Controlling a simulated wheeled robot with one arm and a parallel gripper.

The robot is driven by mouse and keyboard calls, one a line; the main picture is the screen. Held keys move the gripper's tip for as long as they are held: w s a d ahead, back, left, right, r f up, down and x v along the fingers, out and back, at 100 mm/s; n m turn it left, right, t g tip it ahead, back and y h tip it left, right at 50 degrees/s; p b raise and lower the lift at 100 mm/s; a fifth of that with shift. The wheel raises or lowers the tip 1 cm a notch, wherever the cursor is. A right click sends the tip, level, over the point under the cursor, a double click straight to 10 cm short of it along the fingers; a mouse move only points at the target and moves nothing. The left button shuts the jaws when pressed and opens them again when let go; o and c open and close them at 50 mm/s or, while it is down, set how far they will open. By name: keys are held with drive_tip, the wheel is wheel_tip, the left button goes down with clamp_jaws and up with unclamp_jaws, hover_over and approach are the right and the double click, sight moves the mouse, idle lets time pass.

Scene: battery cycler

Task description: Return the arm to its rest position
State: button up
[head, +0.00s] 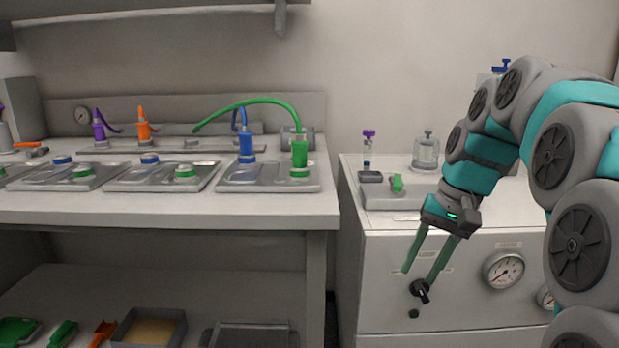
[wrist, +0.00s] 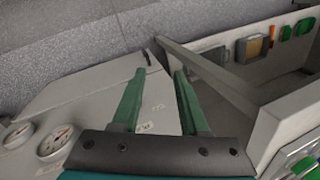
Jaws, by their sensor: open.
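My gripper (head: 426,262) hangs at the end of my teal and grey arm on the right of the head view. Its two green fingers are apart and point down, with nothing between them. It is in front of the white cabinet (head: 450,315), near a black knob (head: 420,291) on the cabinet's front. In the wrist view the open fingers (wrist: 158,82) point away over the grey cabinet face, also empty. The arm bends down from the right edge, and its thick links hide part of the cabinet's right side.
A workbench (head: 200,210) on the left carries trays with a blue connector (head: 246,146) and a green connector (head: 299,158). On the cabinet stand a glass jar (head: 426,152) and a purple-capped vial (head: 368,150). A pressure gauge (head: 503,270) is right of my gripper. A narrow gap separates bench and cabinet.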

drive_tip(key=s+a+f+n+h, duration=0.1)
drive_tip(key=s+f, duration=0.5)
drive_tip(key=s, duration=0.3)
drive_tip(key=s+a+f+n+g+h, duration=0.1)
drive_tip(key=s+a+f, duration=0.1)
drive_tip(key=s+f, duration=0.3)
drive_tip(key=s+a+f+n+g+h, duration=0.1)
drive_tip(key=s+f, duration=0.5)
drive_tip(key=s, duration=0.7)
drive_tip(key=shift+s+a+f+n, duration=0.25)
drive_tip(key=shift+f+n, duration=0.1)
drive_tip(key=shift+n, duration=0.05)
drive_tip(key=shift+c, duration=0.4)
